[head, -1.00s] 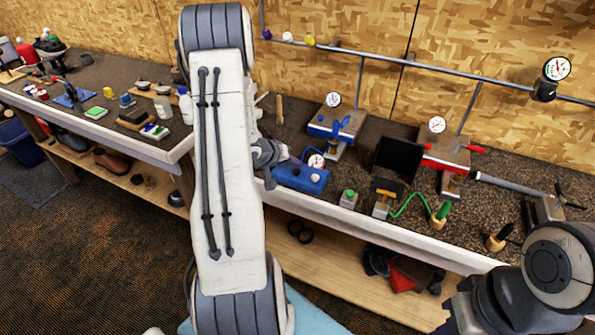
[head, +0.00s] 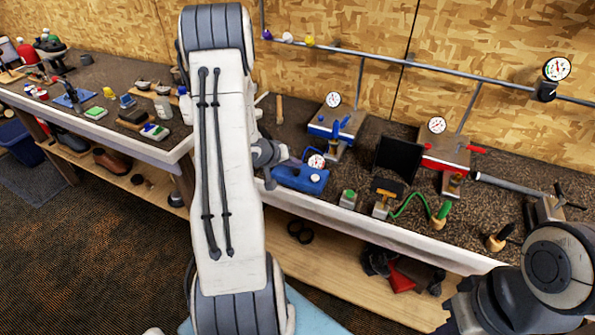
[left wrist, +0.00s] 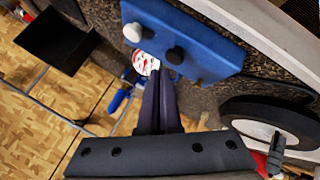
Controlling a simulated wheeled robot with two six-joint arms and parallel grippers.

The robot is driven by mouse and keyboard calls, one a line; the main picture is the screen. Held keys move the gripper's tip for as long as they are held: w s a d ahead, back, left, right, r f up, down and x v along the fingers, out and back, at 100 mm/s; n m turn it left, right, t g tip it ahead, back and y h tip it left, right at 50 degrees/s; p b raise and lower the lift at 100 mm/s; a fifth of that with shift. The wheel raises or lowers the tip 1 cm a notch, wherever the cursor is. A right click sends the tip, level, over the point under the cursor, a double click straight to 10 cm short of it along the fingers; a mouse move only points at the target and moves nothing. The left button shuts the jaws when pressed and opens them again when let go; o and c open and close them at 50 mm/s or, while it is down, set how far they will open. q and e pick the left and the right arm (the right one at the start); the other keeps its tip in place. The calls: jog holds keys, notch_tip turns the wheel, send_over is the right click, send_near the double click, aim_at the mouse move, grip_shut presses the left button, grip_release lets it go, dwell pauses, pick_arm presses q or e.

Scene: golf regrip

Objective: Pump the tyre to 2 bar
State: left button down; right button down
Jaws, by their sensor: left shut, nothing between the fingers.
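A blue pump box (head: 305,181) with a round dial (head: 317,161) sits near the bench's front edge. In the left wrist view the blue box (left wrist: 205,35) has a pale button (left wrist: 132,32) and a dark button (left wrist: 175,55), with the dial (left wrist: 143,62) beside them. My left gripper (head: 292,161) is shut and empty. In the wrist view its dark fingertips (left wrist: 157,76) overlap the area beside the dial and dark button; contact is unclear. A black tyre (left wrist: 240,108) with a pale centre lies to the right there. My arm seems to hide it in the head view. My right gripper is not visible.
A blue gauge stand (head: 328,127) and a red one (head: 446,158) are behind. A dark panel (head: 397,157), a small green-button box (head: 348,198) and a green coiled cord (head: 410,203) are right of the blue box. My right arm covers the lower right.

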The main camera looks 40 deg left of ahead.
aim_at(294, 174)
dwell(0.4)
pick_arm(q)
jog(key=shift+f, duration=0.4)
jog(key=shift+f, duration=0.55)
dwell(0.6)
jog(key=shift+s, duration=0.1)
dwell(0.8)
jog(key=shift+r+p, duration=0.95)
jog(key=shift+r, duration=0.05)
notch_tip(294, 174, up, 5)
jog(key=p, duration=0.6)
